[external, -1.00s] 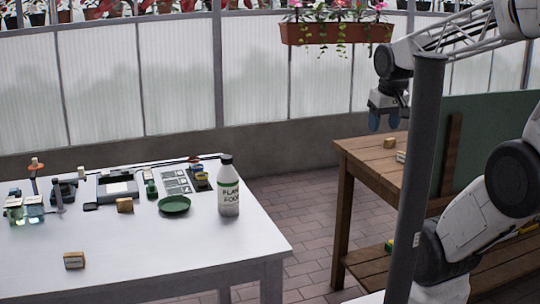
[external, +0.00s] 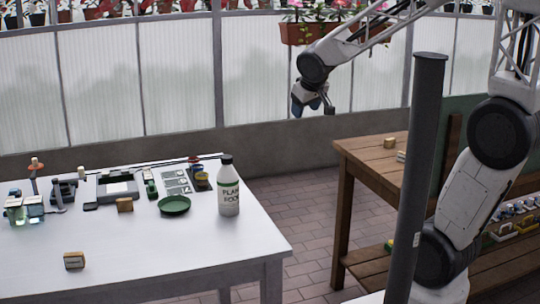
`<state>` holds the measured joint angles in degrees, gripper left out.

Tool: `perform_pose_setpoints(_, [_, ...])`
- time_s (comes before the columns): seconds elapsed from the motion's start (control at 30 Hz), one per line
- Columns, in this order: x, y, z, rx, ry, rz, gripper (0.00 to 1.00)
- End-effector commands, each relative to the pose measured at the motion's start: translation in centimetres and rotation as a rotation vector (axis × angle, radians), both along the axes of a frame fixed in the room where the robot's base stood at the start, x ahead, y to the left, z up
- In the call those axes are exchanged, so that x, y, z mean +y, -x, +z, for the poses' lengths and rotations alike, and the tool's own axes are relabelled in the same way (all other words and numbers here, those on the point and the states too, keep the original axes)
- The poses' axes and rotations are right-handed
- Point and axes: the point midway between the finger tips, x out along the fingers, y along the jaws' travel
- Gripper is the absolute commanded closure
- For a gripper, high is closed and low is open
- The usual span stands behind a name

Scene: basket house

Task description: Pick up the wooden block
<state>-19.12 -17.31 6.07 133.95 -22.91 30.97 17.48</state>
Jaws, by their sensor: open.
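A small wooden block (external: 74,260) lies near the front left of the white table. A second wooden block (external: 125,205) lies farther back, in front of a dark tray-like device. Another small wooden block (external: 389,145) sits on the brown wooden bench at the right. My gripper (external: 312,108) hangs in the air above the floor gap between the white table and the bench, with its fingers pointing down. It is open, and nothing shows between its blue fingers. It is well apart from all the blocks.
A white plant food bottle (external: 229,190) and a green dish (external: 174,205) stand on the white table (external: 170,265). Glass jars (external: 25,210) stand at its left. A dark post (external: 415,170) rises before the bench (external: 350,150). A flower planter (external: 300,32) hangs behind the arm.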

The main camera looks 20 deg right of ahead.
Motion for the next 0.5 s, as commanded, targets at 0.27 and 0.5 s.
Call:
perform_pose_setpoints(0.27, [9.0, -4.8, -1.7, -0.081, -0.006, 0.159, 0.43])
perform_pose_setpoints(0.5, [17.8, -7.3, -3.6, -0.138, -0.036, 0.308, 0.43])
